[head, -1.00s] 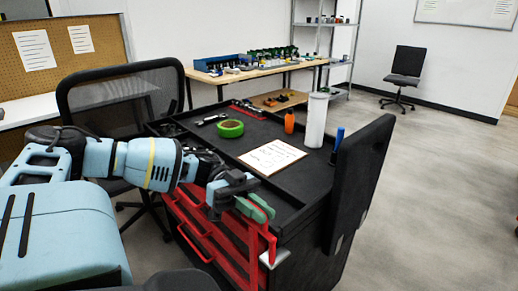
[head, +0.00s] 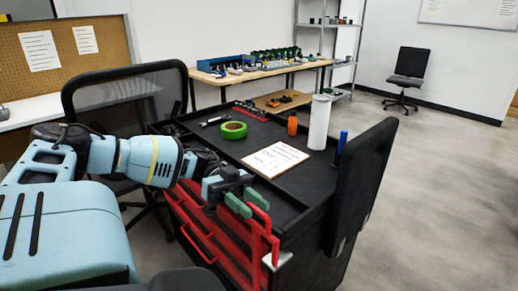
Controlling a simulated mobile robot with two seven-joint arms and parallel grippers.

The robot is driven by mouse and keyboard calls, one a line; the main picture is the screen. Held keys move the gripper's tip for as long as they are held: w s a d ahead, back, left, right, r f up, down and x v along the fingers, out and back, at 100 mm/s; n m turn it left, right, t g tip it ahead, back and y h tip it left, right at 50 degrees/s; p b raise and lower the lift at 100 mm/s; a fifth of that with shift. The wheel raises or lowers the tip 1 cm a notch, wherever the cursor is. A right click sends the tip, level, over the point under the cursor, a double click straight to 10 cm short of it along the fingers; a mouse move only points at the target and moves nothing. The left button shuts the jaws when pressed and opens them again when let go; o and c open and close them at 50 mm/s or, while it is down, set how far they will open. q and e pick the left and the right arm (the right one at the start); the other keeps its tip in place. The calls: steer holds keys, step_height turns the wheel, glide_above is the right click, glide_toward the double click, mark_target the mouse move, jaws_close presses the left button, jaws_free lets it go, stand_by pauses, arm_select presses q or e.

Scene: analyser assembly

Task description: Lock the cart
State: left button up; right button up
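The cart (head: 300,222) has a black tray top and red drawers (head: 205,235) on its front, all of which look closed. A red bar (head: 275,248) stands at the cart's near right front corner, above a silver plate (head: 279,261). My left gripper (head: 248,203) has green fingertips spread apart, close to the upper part of this red bar. The fingers partly cover the bar, and I cannot tell whether they touch it. No object shows held between them. My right gripper is not in view.
On the cart lie green tape (head: 233,130), a clipboard (head: 275,158), an orange bottle (head: 292,124) and a white cylinder (head: 319,122). A black panel (head: 364,185) stands at its right side. An office chair (head: 125,100) is behind my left arm.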

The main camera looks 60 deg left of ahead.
arm_select(q)
steer(key=shift+s+a, duration=0.15)
steer(key=shift+a, duration=0.9)
steer(key=shift+s+a, duration=0.1)
steer(key=shift+a, duration=0.95)
